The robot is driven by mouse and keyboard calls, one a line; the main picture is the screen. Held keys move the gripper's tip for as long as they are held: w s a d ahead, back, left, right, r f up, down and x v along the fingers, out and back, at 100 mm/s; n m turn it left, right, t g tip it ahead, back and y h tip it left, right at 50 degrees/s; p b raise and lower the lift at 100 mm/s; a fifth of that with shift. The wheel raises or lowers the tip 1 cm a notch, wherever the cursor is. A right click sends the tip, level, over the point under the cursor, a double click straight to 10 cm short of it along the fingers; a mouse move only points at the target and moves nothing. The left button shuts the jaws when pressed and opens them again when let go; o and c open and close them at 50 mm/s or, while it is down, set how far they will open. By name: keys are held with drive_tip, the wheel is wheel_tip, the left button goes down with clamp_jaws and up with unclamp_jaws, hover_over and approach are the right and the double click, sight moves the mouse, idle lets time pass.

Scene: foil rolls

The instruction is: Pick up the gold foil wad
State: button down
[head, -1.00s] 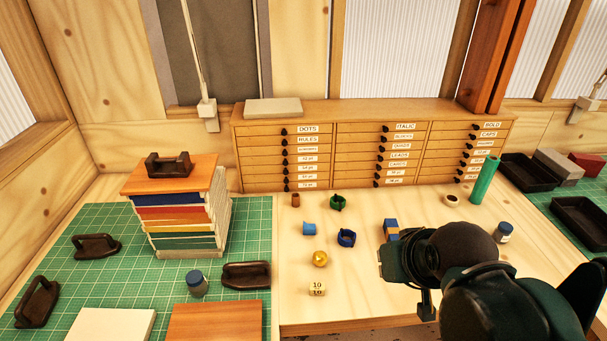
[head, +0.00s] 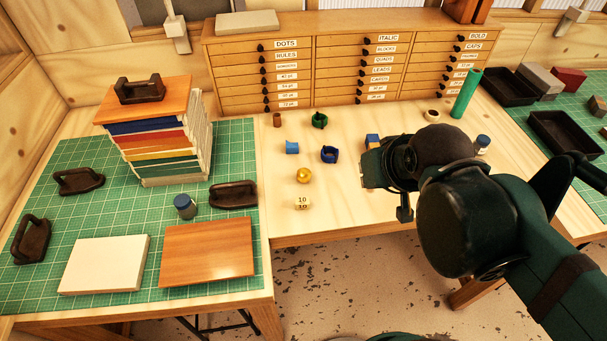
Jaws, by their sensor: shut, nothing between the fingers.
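The gold foil wad (head: 303,175) is a small shiny ball on the pale wooden table. It sits just behind a cream block marked 10 (head: 302,203). My gripper (head: 404,213) is to the right of the wad, apart from it, at the end of my dark green arm. It is shut and empty. The arm's bulk hides part of the table and the fingers show only as a small dark shape.
Blue rings (head: 329,154), a blue piece (head: 292,147), a green ring (head: 319,120) and a brown roll (head: 277,120) lie behind the wad. A green roll (head: 466,93) stands farther back. The left mat holds stacked books (head: 160,140). Table around the wad is mostly clear.

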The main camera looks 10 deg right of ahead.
drive_tip(key=c, duration=1.8)
unclamp_jaws()
drive_tip(key=shift+c, duration=0.2)
drive_tip(key=m+h+b, duration=0.3)
drive_tip(key=h+b, duration=0.2)
drive_tip(key=b, duration=0.1)
hover_over(304, 176)
drive_tip(key=s+d, duration=0.6)
drive_tip(key=shift+t, duration=0.3)
drive_tip(key=f, duration=1.2)
drive_tip(key=shift+a+f, duration=0.2)
drive_tip(key=shift+f, duration=0.2)
drive_tip(key=shift+m+t+h, duration=0.8)
drive_tip(key=shift+m, duration=0.1)
drive_tip(key=a, duration=0.1)
drive_tip(key=w+a+f, duration=0.1)
drive_tip(key=a, duration=0.2)
drive_tip(key=shift+w+f+b, duration=0.3)
drive_tip(key=shift+f+b, duration=0.05)
drive_tip(key=shift+b, duration=0.05)
drive_tip(key=shift+m+t+h, duration=0.4)
drive_tip(key=shift+m+t, duration=0.3)
drive_tip(key=shift+t, duration=0.1)
drive_tip(key=a, duration=0.2)
drive_tip(key=a+f+b, duration=0.1)
drive_tip(key=a, duration=0.1)
drive_tip(key=shift+w, duration=0.15)
drive_tip(key=shift+a+m+t+b, duration=0.3)
drive_tip(key=shift+a, duration=0.35)
